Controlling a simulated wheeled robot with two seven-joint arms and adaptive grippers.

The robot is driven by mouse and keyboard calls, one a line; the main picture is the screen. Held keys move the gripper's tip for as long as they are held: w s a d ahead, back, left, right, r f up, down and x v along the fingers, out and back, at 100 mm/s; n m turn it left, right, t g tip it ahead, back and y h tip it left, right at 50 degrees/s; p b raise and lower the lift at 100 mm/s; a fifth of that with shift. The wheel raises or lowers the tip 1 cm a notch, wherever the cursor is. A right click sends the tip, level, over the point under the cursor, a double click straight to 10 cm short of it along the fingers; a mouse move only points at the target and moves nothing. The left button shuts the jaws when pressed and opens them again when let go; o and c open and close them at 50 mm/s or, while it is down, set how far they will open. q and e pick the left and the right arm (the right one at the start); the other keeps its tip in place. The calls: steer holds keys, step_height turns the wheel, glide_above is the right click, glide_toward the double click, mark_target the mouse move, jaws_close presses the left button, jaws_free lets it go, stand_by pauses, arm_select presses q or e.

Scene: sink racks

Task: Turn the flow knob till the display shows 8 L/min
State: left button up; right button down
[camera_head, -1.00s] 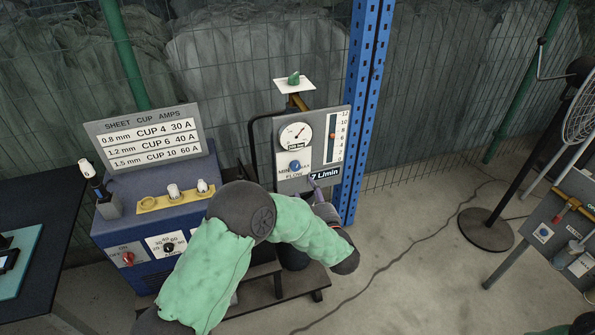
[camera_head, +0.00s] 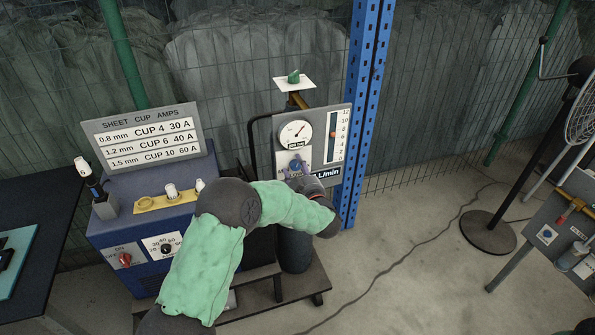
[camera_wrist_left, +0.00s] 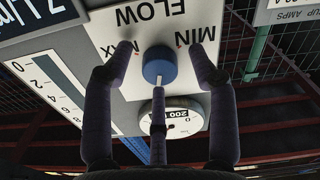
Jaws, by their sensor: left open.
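The blue flow knob (camera_head: 295,166) sits low on the grey flow panel (camera_head: 345,112), below a round dial. In the left wrist view the knob (camera_wrist_left: 159,64) is upside down between MIN and MAX. My left gripper (camera_head: 300,174) is open in front of it. In the wrist view its fingers (camera_wrist_left: 160,52) stand either side of the knob, with a third finger below; I cannot tell whether any touch. The wrist view shows the display (camera_wrist_left: 42,12) cut off, reading 7. My right gripper is not in view.
A blue welder (camera_head: 130,220) with a cup-and-amps sign (camera_head: 145,135) stands left of the panel. A blue upright post (camera_head: 362,110) is close on the right. A fan (camera_head: 580,110) and another grey panel (camera_head: 555,225) stand farther right, with open floor between.

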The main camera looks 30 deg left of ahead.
arm_select(q)
steer(key=c, duration=1.1)
steer(key=shift+r+m+p, duration=0.1)
steer(key=shift+m+p, duration=0.5)
steer(key=shift+p, duration=0.2)
steer(key=shift+c, duration=0.2)
steer(key=o, duration=1.1)
steer(key=shift+o, duration=0.2)
